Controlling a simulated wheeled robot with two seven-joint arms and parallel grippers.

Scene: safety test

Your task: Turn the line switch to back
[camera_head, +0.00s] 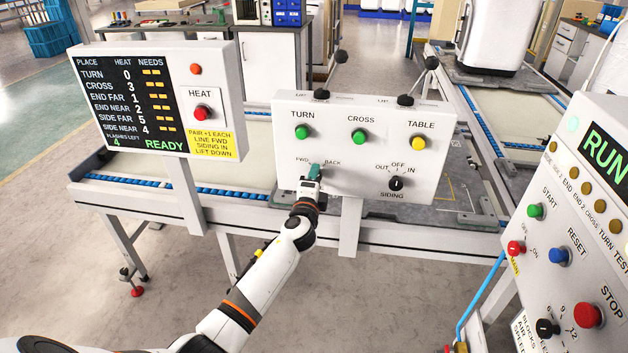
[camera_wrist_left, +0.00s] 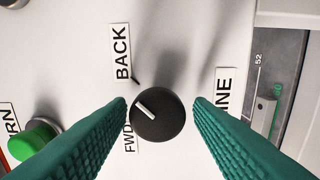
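The line switch is a round black knob (camera_wrist_left: 160,117) with a white pointer mark, seen in the left wrist view on the white panel. Its pointer lies between the FWD label (camera_wrist_left: 128,138) and the BACK label (camera_wrist_left: 121,52), nearer to BACK. My left gripper (camera_wrist_left: 160,104) is open, with one green finger on each side of the knob and narrow gaps visible. In the head view my left gripper (camera_head: 314,172) is at the lower left of the switch panel (camera_head: 365,110) and hides the knob. My right gripper is in neither view.
The panel also carries the green TURN button (camera_head: 301,132), green CROSS button (camera_head: 359,136), yellow TABLE button (camera_head: 418,143) and black SIDING knob (camera_head: 396,183). A display board (camera_head: 125,94) reading READY stands left. A control console (camera_head: 575,225) with a red STOP button stands right.

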